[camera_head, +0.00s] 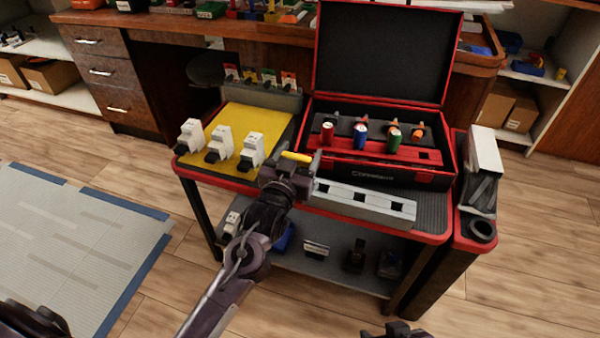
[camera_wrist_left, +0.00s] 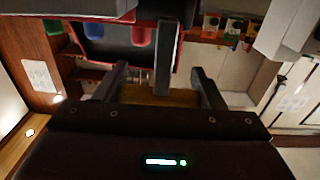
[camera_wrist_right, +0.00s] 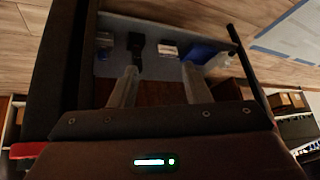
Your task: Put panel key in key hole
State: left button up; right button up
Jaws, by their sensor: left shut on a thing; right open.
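My left gripper (camera_head: 288,171) is shut on a yellow-handled piece (camera_head: 296,157), likely the panel key, held in front of the red case. The yellow part also shows between the fingers in the left wrist view (camera_wrist_left: 160,93); its tip is hard to make out. A long grey block (camera_head: 365,204) with several dark square openings along its top lies on the cart's front edge, just right of the gripper. I cannot tell which opening is the key hole. My right gripper (camera_head: 398,329) is at the bottom edge, partly cut off; its fingers are apart and empty in the right wrist view (camera_wrist_right: 158,85).
The open red-and-black case (camera_head: 395,172) holds several coloured-handled items. A yellow board (camera_head: 252,122) with white breakers (camera_head: 220,144) fills the cart's left side. A grey-white holder (camera_head: 484,165) stands at the right. Items lie on the lower shelf (camera_head: 280,258).

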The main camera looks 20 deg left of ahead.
pick_arm(q)
jog(key=shift+f, duration=0.35)
notch_tip(320, 180, down, 4)
jog(key=shift+r+b, duration=0.15)
jog(key=shift+b, duration=0.45)
pick_arm(e)
jog(key=w+a+r+t+y, duration=0.1)
jog(key=w+a+r+t, duration=0.1)
jog(key=w+r+t, duration=0.2)
jog(key=shift+w+r+y, duration=0.3)
jog(key=shift+w+r, duration=0.4)
jog(key=shift+w, duration=0.2)
pick_arm(q)
jog(key=shift+f, duration=0.25)
pick_arm(e)
jog(key=shift+w, duration=0.1)
pick_arm(q)
jog(key=o, duration=0.9)
jog(key=shift+o, duration=0.4)
pick_arm(e)
jog(key=shift+r, duration=0.1)
pick_arm(q)
jog(key=shift+r, duration=0.15)
